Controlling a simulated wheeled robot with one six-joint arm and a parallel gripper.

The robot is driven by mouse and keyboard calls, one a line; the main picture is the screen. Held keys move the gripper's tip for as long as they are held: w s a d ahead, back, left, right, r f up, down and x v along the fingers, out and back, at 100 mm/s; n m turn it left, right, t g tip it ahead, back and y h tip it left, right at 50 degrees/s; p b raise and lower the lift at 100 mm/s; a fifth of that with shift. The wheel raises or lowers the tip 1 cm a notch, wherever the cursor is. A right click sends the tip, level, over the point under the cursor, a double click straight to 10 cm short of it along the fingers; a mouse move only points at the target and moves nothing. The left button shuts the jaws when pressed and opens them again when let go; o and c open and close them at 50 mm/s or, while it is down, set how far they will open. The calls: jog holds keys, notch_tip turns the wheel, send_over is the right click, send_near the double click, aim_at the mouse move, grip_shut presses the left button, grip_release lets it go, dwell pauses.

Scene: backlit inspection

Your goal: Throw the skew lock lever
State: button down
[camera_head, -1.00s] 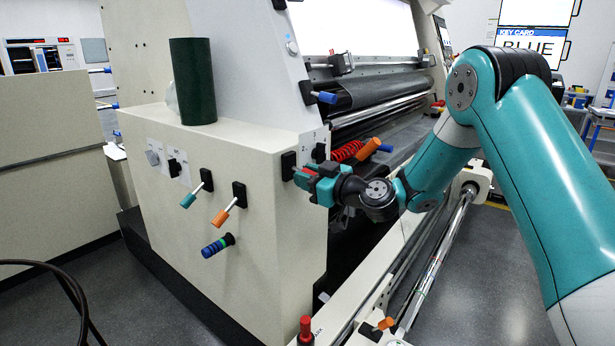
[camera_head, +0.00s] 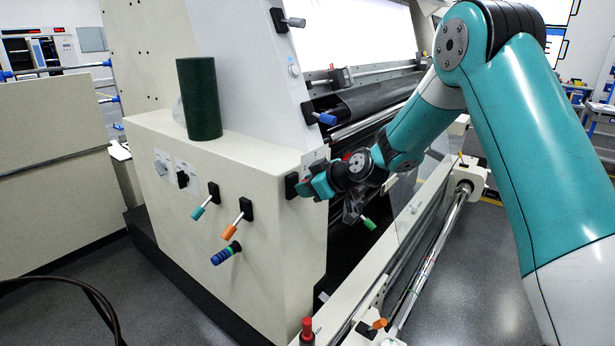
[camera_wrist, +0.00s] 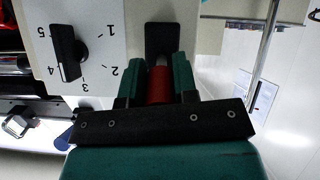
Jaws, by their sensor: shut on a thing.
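My gripper (camera_head: 306,187) is at the right side of the cream machine housing (camera_head: 275,240), close to a black lever plate (camera_head: 291,186). In the wrist view, the teal fingers of my gripper (camera_wrist: 158,78) are closed on both sides of a red lever grip (camera_wrist: 159,88). The black plate (camera_wrist: 162,38) of that lever lies just beyond. No readable label names it as the skew lock lever. In the head view my fingers hide the grip.
A numbered dial (camera_wrist: 68,52) is beside the held lever. The front face carries a teal lever (camera_head: 199,212), an orange lever (camera_head: 230,231) and a blue handle (camera_head: 226,254). A dark green cylinder (camera_head: 199,98) stands on top. A red knob (camera_head: 307,327) is low in front.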

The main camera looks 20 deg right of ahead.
jog(key=shift+w+a+r+g+h+p, duration=0.15)
jog(key=shift+r+g+h+p, duration=0.15)
jog(key=shift+r+g+p, duration=0.25)
jog(key=shift+f, duration=0.15)
jog(key=c, duration=0.9)
grip_release()
jog(key=b+v, duration=0.2)
jog(key=v, duration=1.5)
jog(key=shift+b, duration=0.3)
